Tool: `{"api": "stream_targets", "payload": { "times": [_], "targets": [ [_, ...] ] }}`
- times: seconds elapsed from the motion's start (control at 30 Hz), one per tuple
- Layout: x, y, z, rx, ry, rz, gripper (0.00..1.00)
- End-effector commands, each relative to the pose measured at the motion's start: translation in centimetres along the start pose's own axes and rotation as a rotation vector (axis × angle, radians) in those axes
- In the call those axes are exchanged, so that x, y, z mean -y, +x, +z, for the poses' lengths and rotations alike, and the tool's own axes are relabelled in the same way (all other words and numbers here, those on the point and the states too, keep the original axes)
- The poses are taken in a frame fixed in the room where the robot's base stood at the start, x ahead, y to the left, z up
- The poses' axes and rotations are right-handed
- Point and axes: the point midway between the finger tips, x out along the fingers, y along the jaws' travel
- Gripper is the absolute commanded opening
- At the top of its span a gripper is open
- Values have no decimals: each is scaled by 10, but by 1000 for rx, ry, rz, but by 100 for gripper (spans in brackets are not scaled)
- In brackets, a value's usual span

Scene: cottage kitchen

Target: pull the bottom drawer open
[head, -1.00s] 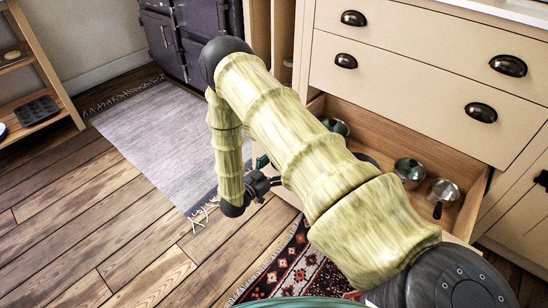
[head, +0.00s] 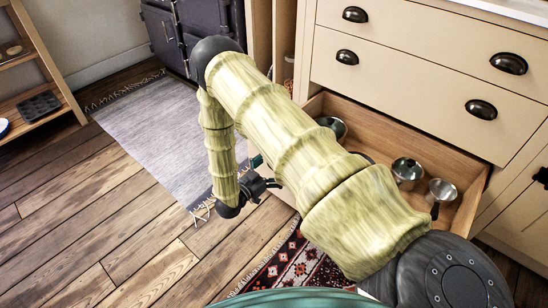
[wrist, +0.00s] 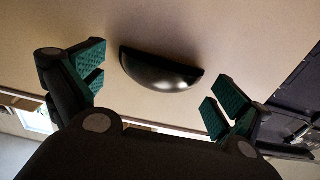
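The bottom drawer (head: 395,130) stands pulled out from the cream cabinet, its wooden inside showing in the head view. Its front is mostly hidden behind my arm. In the wrist view, a dark cup-shaped handle (wrist: 160,72) sits on a cream front. My gripper (wrist: 157,92) is open, its green-padded fingers apart on either side of the handle and not closed on it. In the head view, my gripper (head: 268,174) is low in front of the drawer, partly hidden by my arm.
Metal pans (head: 407,170) lie inside the drawer. Two closed drawers with dark cup handles (head: 509,63) are above it. A dark stove (head: 185,35) stands at the back left, and a wooden shelf (head: 35,75) at the far left. Rugs and open plank floor (head: 90,220) lie in front.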

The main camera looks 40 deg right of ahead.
Motion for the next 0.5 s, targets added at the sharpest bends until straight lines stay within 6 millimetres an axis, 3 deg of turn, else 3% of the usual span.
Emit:
{"api": "stream_targets", "payload": {
  "times": [0.27, 0.5],
  "targets": [
    [1, -4, 0, 1, 2, -2, 100],
    [2, -37, 0, 1, 1, -4, 100]
  ]
}}
